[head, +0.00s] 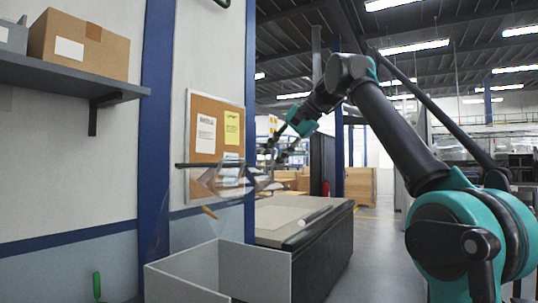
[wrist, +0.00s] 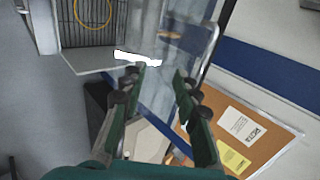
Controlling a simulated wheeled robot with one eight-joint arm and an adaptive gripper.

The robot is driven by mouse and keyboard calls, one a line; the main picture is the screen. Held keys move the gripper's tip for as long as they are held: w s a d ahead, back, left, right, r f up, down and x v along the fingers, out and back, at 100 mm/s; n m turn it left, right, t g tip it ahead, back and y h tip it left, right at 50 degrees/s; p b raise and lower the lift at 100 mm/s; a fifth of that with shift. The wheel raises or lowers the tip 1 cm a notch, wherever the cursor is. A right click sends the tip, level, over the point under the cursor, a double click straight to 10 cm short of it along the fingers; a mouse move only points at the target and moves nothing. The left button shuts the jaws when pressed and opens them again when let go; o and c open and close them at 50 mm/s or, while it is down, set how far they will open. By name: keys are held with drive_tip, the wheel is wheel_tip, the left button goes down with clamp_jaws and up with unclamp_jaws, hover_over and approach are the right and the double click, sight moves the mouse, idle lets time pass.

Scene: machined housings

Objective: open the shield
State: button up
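The shield (head: 226,180) looks like a clear, see-through panel in the head view, in front of the wall and cork board. Its outline is faint, and I cannot tell its exact angle. It also shows in the wrist view as a clear sheet (wrist: 190,38) beyond the fingertips. My gripper (head: 268,152) is at the right side of the shield in the head view. In the wrist view my gripper (wrist: 160,80) has its two dark fingers apart, with nothing clearly held between them. I cannot tell whether a finger touches the shield.
A pale open-topped box (head: 262,272) stands below the shield. A dark bench with a grey top (head: 285,215) is behind it. A cork board (head: 207,109) hangs on the left wall, and a shelf (head: 60,78) carries a cardboard box (head: 80,45). The floor to the right is clear.

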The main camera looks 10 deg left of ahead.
sight(233, 160)
drive_tip(key=shift+c, duration=0.5)
drive_tip(key=shift+a, duration=0.1)
drive_tip(key=shift+c, duration=1.2)
drive_tip(key=shift+w+a+f+y, duration=0.1)
drive_tip(key=shift+a+f+y, duration=0.05)
drive_tip(key=shift+a+y, duration=0.15)
drive_tip(key=shift+c, duration=1.2)
drive_tip(key=y, duration=0.1)
drive_tip(key=a+f+y, duration=0.1)
drive_tip(key=shift+w+a+y, duration=0.15)
drive_tip(key=shift+a+y, duration=0.1)
drive_tip(key=shift+y, duration=0.05)
clamp_jaws()
drive_tip(key=y, duration=0.1)
drive_tip(key=f+y, duration=0.1)
drive_tip(key=shift+a+f+n+t+y, duration=0.1)
drive_tip(key=shift+a+n+t+y, duration=0.05)
drive_tip(key=shift+n+t+y, duration=0.15)
drive_tip(key=s+d+f+t+y, duration=0.3)
drive_tip(key=d+f+y, duration=0.1)
drive_tip(key=d+y, duration=0.1)
drive_tip(key=x, duration=1.4)
drive_tip(key=shift+r, duration=0.2)
